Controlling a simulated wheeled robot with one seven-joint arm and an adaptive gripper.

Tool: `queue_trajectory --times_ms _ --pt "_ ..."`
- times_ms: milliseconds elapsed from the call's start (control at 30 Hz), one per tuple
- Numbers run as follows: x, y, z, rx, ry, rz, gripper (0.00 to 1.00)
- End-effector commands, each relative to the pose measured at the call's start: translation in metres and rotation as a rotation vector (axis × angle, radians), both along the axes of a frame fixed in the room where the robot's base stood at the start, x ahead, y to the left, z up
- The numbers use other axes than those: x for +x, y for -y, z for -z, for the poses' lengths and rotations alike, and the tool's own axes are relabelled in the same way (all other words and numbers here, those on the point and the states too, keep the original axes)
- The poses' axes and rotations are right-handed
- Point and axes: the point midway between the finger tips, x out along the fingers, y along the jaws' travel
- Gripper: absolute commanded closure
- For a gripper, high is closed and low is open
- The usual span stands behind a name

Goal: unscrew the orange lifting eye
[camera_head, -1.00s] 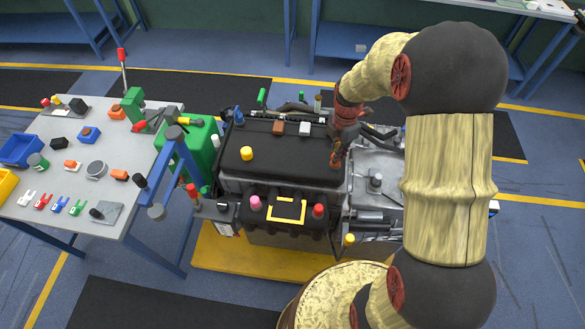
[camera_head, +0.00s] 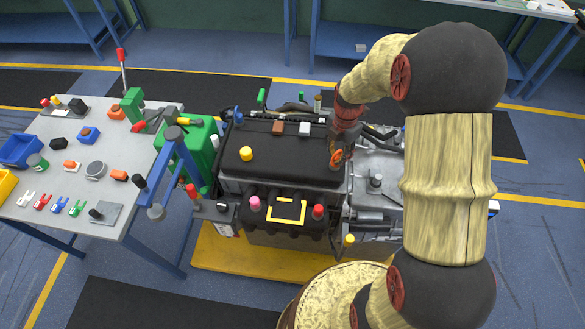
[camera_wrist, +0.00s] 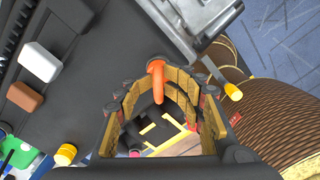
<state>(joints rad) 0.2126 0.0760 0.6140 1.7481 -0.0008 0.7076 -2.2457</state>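The orange lifting eye (camera_head: 337,157) stands at the right edge of the black engine cover (camera_head: 275,153), beside the grey metal housing. My gripper (camera_head: 339,150) reaches down onto it from above. In the wrist view the eye (camera_wrist: 157,80) shows nearly edge-on, between the tips of the yellow-padded fingers (camera_wrist: 158,72). The fingers curve in from both sides and appear shut on it. Its threaded foot is hidden, so I cannot tell how far it is screwed in.
A yellow cap (camera_head: 246,153) and brown and white blocks (camera_head: 305,129) sit on the cover. A grey housing (camera_head: 376,165) adjoins on the right. A table (camera_head: 55,180) with parts stands left.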

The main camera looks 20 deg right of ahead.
Motion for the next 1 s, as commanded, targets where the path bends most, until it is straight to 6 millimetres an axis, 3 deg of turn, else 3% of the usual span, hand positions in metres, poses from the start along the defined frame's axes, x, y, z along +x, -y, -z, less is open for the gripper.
queue_trajectory --times_ms 567,767,1000 --pt "0.0 -0.001 -0.002 0.001 0.0 0.0 0.71" --pt "0.001 0.0 -0.029 0.0 0.004 0.0 0.71" --pt "0.001 0.0 -0.079 0.0 0.004 0.001 0.71"
